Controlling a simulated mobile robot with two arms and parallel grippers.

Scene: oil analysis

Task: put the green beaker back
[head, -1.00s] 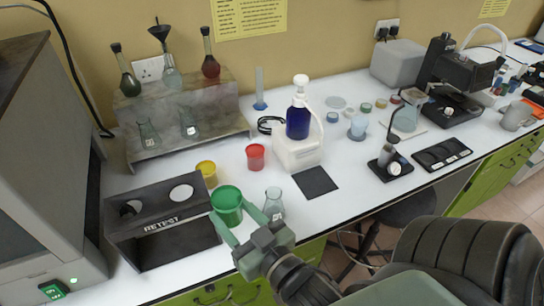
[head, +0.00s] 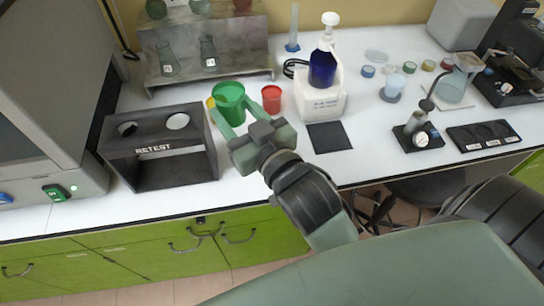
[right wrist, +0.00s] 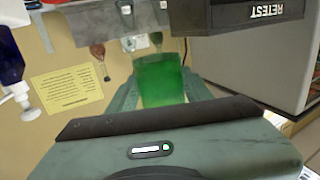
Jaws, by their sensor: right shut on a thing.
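The green beaker (head: 231,94) is upright in my right gripper (head: 234,122), whose fingers are shut around its sides. It shows just right of the black RETEST rack (head: 203,142), at about the height of the rack's top. The rack has two round holes in its top, both seemingly empty. In the right wrist view the beaker (right wrist: 160,78) sits between the fingers, with the RETEST rack (right wrist: 240,14) at the top right. Whether the beaker touches the counter is not clear. My left gripper is not in view.
A red beaker (head: 271,100) stands close right of the green one; a yellow beaker (head: 210,102) is mostly hidden behind it. A white holder (head: 320,103) with a blue pump bottle stands farther right. A grey shelf (head: 163,80) with flasks stands behind. Counter right of the black mat is partly clear.

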